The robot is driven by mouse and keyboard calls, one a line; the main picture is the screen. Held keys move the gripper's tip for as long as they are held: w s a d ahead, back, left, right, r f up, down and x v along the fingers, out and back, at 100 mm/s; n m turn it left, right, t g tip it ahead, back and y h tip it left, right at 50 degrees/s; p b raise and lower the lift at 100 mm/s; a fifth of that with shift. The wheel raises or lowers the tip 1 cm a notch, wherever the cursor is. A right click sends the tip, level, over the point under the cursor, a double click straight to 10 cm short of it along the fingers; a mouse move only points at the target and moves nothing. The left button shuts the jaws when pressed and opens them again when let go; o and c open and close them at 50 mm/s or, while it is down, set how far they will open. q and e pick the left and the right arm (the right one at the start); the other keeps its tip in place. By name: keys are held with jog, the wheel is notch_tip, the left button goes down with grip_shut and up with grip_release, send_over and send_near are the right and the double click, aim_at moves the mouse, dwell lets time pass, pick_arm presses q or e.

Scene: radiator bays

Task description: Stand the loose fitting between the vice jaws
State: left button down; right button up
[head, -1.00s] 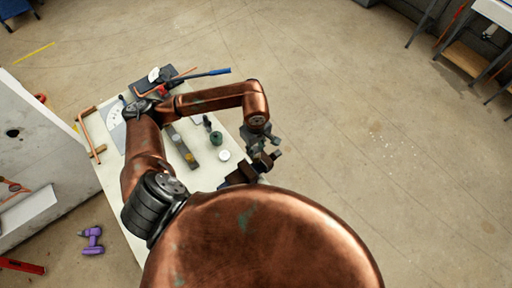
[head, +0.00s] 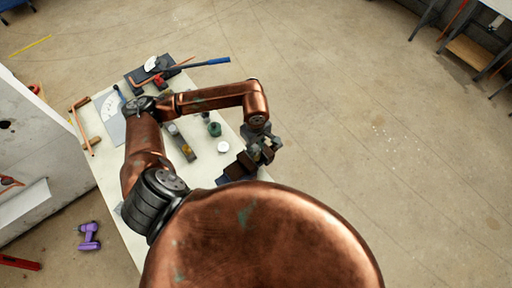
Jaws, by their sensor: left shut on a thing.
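My left gripper (head: 264,148) is at the right edge of the workbench, right beside the vice. The vice (head: 237,170) shows as dark brown jaw blocks with a blue part below them. From above, the gripper overlaps the right side of the jaws. The gripper is shut on the loose fitting, which is mostly hidden by the fingers, so its tilt and any contact with the jaws cannot be told. My right gripper is not in view.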

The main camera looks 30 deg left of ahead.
pick_arm(q)
jog(key=shift+f, duration=0.3)
jog(key=c, duration=1.5)
grip_release()
jog(key=shift+o, duration=0.2)
notch_tip(320, 180, up, 12)
